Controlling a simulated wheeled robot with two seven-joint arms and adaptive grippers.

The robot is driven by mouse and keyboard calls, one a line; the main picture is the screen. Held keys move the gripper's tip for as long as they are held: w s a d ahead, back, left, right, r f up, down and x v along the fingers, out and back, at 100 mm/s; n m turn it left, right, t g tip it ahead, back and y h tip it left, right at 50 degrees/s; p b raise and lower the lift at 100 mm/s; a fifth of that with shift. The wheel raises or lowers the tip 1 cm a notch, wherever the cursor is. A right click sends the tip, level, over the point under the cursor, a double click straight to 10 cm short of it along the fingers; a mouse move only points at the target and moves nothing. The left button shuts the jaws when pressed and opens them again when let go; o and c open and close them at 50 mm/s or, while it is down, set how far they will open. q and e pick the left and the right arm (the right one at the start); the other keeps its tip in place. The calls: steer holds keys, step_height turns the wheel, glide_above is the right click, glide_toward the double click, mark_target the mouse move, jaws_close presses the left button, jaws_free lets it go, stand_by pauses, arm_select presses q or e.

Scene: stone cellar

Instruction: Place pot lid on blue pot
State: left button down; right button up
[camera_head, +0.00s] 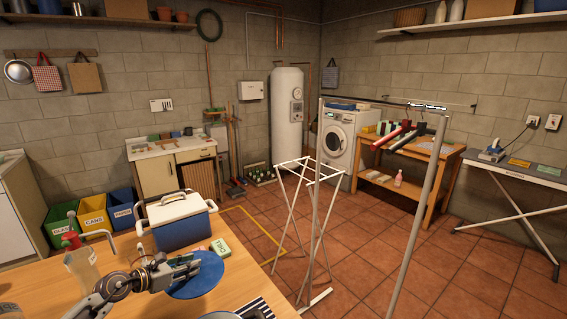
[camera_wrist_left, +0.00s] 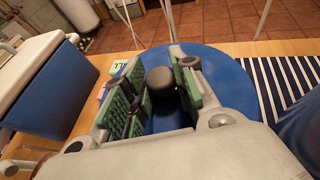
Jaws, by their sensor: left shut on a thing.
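The pot lid is a blue disc (camera_head: 207,278) at the front of the wooden table. In the left wrist view the lid (camera_wrist_left: 222,80) has a black knob (camera_wrist_left: 162,84) on top. My left gripper (camera_head: 188,268) is over the lid, its green-padded fingers on both sides of the knob; in the wrist view the gripper (camera_wrist_left: 155,90) is shut on it. I cannot tell whether the lid is clear of the table. The blue pot (camera_wrist_left: 304,122) seems to be the curved blue shape at the right edge of the wrist view, mostly cut off. My right gripper is not in view.
A blue cooler with a white top (camera_head: 183,230) stands behind the gripper. A green box (camera_head: 220,248) lies near the lid. A striped cloth (camera_head: 256,309) lies to the right on the table (camera_head: 45,284). A clear container (camera_head: 82,268) stands at the left.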

arm_select(q)
step_height(320, 180, up, 4)
steer(key=shift+f+p, duration=0.1)
steer(key=shift+p, duration=0.7)
steer(key=shift+r+p, duration=0.4)
steer(key=shift+r, duration=0.4)
steer(key=shift+s+d+f+m+h, duration=0.2)
steer(key=shift+s+f+m+h, duration=0.1)
steer(key=shift+s+f, duration=0.25)
steer(key=shift+s+d+f+m+g+h, duration=0.15)
steer(key=shift+s+d+m+g+h, duration=0.25)
steer(key=shift+s+d, duration=0.2)
steer(key=shift+s+d+f+m+g+h, duration=0.15)
steer(key=shift+s+d+m+g+h, duration=0.3)
steer(key=shift+s, duration=0.15)
steer(key=s+d+r+m+g+h+b, duration=0.2)
steer(key=s+d+r+m, duration=0.1)
steer(key=s+d+r, duration=0.5)
steer(key=s+f+n+b, duration=0.1)
steer(key=s+f+b, duration=0.1)
steer(key=s+f, duration=0.2)
step_height(320, 180, down, 2)
steer(key=shift+f+t+y, duration=0.1)
steer(key=shift+t+y, duration=0.25)
steer(key=shift+y, duration=0.1)
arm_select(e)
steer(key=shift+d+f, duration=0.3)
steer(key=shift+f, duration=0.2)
